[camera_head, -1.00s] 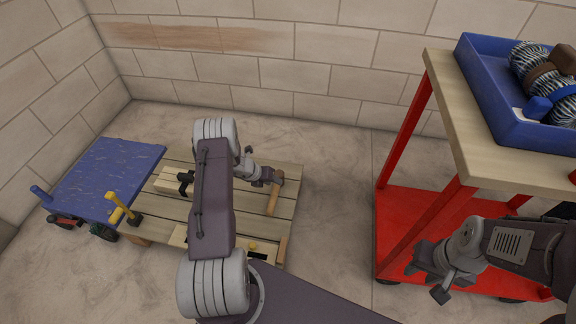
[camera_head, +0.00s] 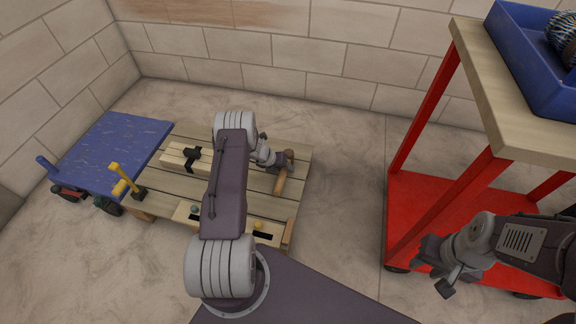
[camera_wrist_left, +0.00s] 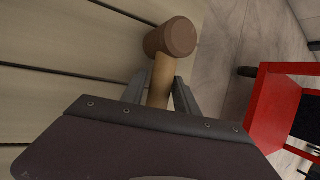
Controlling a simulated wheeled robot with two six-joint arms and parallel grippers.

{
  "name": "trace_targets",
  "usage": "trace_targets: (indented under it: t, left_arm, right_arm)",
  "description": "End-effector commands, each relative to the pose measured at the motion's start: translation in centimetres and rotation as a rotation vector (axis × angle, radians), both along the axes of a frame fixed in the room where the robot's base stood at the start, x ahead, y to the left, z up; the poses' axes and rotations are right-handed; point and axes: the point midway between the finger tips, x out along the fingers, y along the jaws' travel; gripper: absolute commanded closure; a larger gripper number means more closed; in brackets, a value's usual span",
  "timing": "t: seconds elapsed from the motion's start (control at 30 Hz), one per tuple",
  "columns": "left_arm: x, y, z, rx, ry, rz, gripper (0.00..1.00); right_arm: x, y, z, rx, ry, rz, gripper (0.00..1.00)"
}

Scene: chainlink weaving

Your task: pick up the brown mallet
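The brown mallet lies near the right edge of the slatted wooden table (camera_head: 240,190). Its tan handle (camera_head: 280,184) points toward the front in the head view. In the left wrist view its round brown head (camera_wrist_left: 172,38) is just beyond my fingertips, with the handle (camera_wrist_left: 160,82) running between the fingers. My left gripper (camera_head: 283,163) is at the mallet, close below the head. Its fingers (camera_wrist_left: 162,80) stand on either side of the handle and look slightly apart from it. My right gripper (camera_head: 440,275) is far to the right, beside the red cart; its finger opening is unclear.
A blue-topped cart (camera_head: 105,150) stands left. The red cart (camera_head: 425,200) with a blue tray (camera_head: 515,60) stands right. Floor between is clear.

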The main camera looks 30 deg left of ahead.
Motion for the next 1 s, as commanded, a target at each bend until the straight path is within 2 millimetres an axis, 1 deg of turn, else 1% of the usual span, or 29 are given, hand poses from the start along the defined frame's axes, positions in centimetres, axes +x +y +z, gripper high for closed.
trace_targets:
  t: [0.03, 0.23, 0.27, 0.3, 0.37, 1.0]
  left_arm:
    - [0.17, -0.06, -0.34, 0.0, -0.001, 0.0, 0.64]
    - [0.21, -0.07, -0.1, 0.0, -0.001, 0.001, 0.64]
    - [0.21, -0.08, -0.1, 0.0, -0.001, 0.001, 0.72]
    - [0.21, -0.08, -0.1, 0.0, -0.001, 0.001, 0.83]
    - [0.2, -0.07, -0.11, 0.0, -0.001, 0.001, 1.0]
    - [0.19, -0.07, -0.11, 0.0, -0.001, 0.0, 1.0]
  right_arm:
    - [0.0, 0.0, -0.34, 0.0, 0.0, 0.0, 0.64]
    - [0.02, 0.0, -0.1, 0.0, -0.001, 0.0, 0.64]
    - [0.02, 0.0, -0.1, 0.0, -0.001, 0.0, 0.64]
    - [0.02, 0.0, -0.09, 0.0, -0.001, 0.0, 0.64]
    - [0.02, 0.0, -0.09, 0.0, -0.001, 0.0, 0.64]
    - [0.02, 0.0, -0.11, 0.0, -0.001, 0.0, 0.64]
